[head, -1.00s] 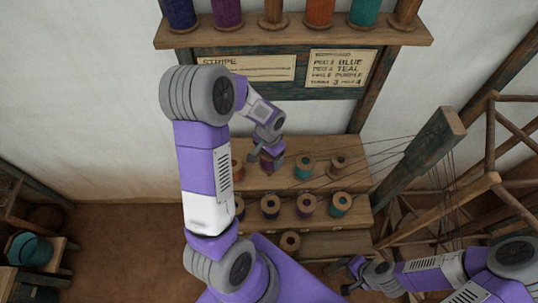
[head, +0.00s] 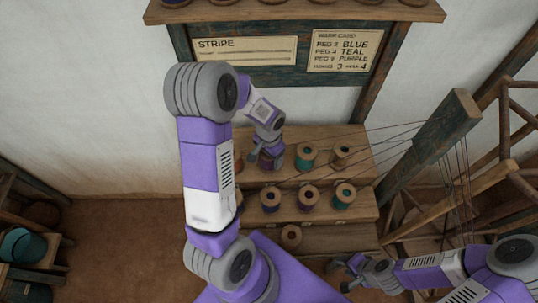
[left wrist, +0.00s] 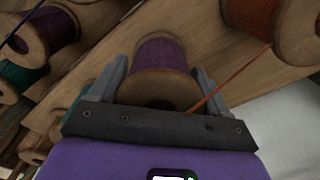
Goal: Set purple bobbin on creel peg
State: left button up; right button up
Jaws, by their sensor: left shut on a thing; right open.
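My left gripper (head: 266,157) is at the upper tier of the stepped wooden creel (head: 365,143), left of a teal bobbin (head: 306,156). In the left wrist view its fingers (left wrist: 158,78) are shut on the purple bobbin (left wrist: 160,53), one on each side. In the head view the gripper largely hides this bobbin. I cannot tell whether it is on a peg or above one. An orange bobbin (left wrist: 282,28) stands close by. My right gripper (head: 350,272) is open and empty at the bottom right, away from the creel.
Blue (head: 270,199), purple (head: 308,198) and teal (head: 344,195) bobbins stand on the lower tier. A nearly bare bobbin (head: 340,156) stands at the upper right. Threads run right to the loom frame (head: 435,140). A warp card (head: 345,50) hangs above.

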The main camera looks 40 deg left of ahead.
pick_arm(q)
jog(key=shift+f, duration=0.1)
jog(key=o, duration=1.1)
jog(key=shift+r+p, duration=2.6)
jog(key=shift+r, duration=0.95)
jog(key=shift+f, duration=0.1)
